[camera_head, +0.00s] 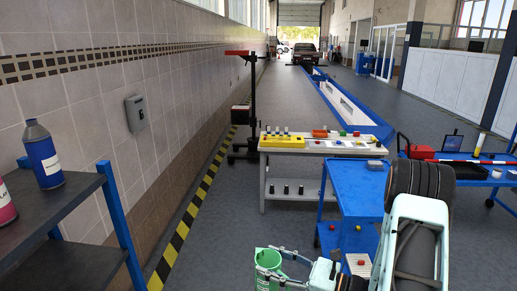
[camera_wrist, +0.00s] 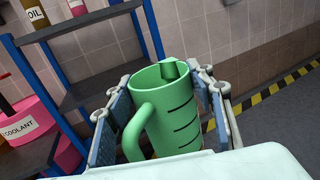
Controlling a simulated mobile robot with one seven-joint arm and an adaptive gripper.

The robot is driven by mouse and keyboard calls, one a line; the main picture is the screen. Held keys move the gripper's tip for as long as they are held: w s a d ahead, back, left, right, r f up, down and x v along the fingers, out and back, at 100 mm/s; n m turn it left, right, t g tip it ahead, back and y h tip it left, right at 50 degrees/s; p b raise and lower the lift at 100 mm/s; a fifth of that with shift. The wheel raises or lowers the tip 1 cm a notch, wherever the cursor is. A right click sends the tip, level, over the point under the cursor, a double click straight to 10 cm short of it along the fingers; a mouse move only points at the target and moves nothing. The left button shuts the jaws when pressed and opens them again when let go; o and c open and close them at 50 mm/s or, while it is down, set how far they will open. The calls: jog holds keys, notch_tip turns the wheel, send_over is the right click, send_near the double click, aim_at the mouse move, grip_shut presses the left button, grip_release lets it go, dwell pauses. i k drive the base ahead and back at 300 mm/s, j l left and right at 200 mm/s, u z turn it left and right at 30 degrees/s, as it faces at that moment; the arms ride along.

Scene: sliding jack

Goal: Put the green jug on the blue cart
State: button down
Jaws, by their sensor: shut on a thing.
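The green jug (camera_wrist: 168,120) is upright, or nearly so, between the two fingers of my gripper (camera_wrist: 163,108) in the wrist view. The blue cart (camera_head: 357,190) stands to the right of and beyond the gripper in the head view.
A dark shelf with blue posts (camera_head: 60,200) stands at the left, holding a blue bottle (camera_head: 42,155). A grey workbench (camera_head: 310,147) with small items stands behind the cart. Another blue cart (camera_head: 480,172) with tools is at the right.

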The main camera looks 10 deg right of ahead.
aim_at(363, 185)
jog(key=i+l, duration=0.1)
jog(key=i, duration=0.9)
jog(key=i+z, duration=0.15)
jog(key=i, duration=0.35)
jog(key=i+j+z, duration=0.15)
jog(key=i, duration=0.3)
jog(key=i+z, duration=0.3)
jog(key=i, duration=0.15)
jog(key=i+z, duration=0.4)
jog(key=i, duration=0.35)
